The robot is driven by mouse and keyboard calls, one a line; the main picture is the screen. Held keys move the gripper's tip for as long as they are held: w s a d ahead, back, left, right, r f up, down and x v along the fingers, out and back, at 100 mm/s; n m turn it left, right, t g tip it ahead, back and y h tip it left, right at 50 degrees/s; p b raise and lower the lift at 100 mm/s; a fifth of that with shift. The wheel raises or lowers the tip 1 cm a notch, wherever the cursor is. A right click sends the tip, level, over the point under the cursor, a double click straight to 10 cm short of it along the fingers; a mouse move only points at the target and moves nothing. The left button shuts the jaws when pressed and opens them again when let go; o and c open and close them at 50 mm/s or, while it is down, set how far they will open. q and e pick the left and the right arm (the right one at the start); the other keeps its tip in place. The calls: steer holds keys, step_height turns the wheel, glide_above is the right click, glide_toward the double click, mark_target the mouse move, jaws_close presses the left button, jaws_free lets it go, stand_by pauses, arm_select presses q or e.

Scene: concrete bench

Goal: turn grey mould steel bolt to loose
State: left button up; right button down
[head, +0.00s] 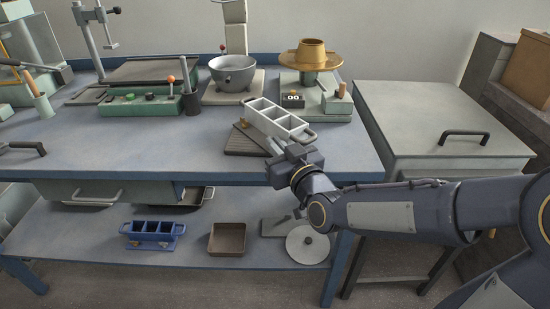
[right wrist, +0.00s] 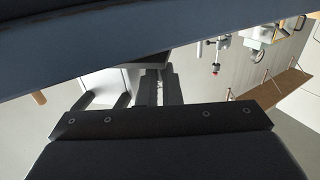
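The grey mould (head: 279,119) is a pale three-compartment block with end handles, at the right front of the bench top. A small brass-coloured piece (head: 244,123) shows at its left end. My left gripper is not in view.
A dark ribbed plate (head: 246,143) lies beside the mould. Behind stand a grey bowl (head: 233,72), a brass hat-shaped piece (head: 311,56) and a green control box (head: 140,104). A blue mould (head: 152,231) and brown tray (head: 227,239) sit on the lower shelf.

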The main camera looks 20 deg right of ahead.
steer(key=shift+d+f+n+y+b, duration=0.1)
steer(key=shift+d+n+y+b, duration=0.1)
steer(key=shift+n+y+b, duration=0.65)
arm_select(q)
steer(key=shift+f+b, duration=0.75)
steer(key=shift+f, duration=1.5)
arm_select(e)
steer(key=shift+w+d+r+n+g+y, duration=0.15)
steer(key=shift+n+g+y, duration=0.25)
steer(key=shift+y, duration=0.65)
steer(key=c, duration=1.9)
jaws_free()
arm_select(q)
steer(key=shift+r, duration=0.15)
